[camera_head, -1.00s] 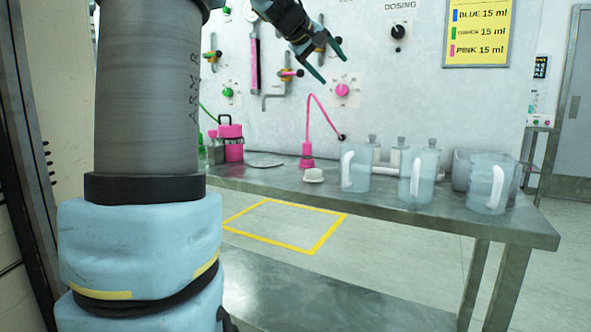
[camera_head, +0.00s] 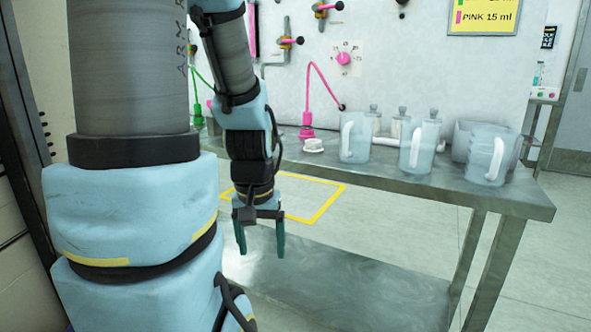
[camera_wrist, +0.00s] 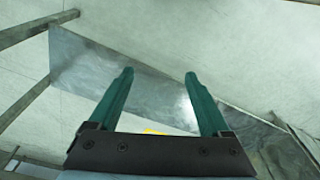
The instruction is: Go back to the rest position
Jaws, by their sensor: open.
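My gripper (camera_head: 259,245) hangs pointing down in front of the table, in the left half of the head view. Its two green fingers are apart with nothing between them. In the wrist view my gripper (camera_wrist: 158,78) is also open and empty, with the grey metal lower shelf and pale floor beyond it. My arm hides part of the tabletop's left end and the things there.
The metal table (camera_head: 480,190) carries several clear jugs, one of them here (camera_head: 355,137), a white cap (camera_head: 313,145) and a pink nozzle (camera_head: 307,125). A yellow floor outline (camera_head: 325,205) lies behind my gripper. The lower shelf (camera_head: 350,295) is bare.

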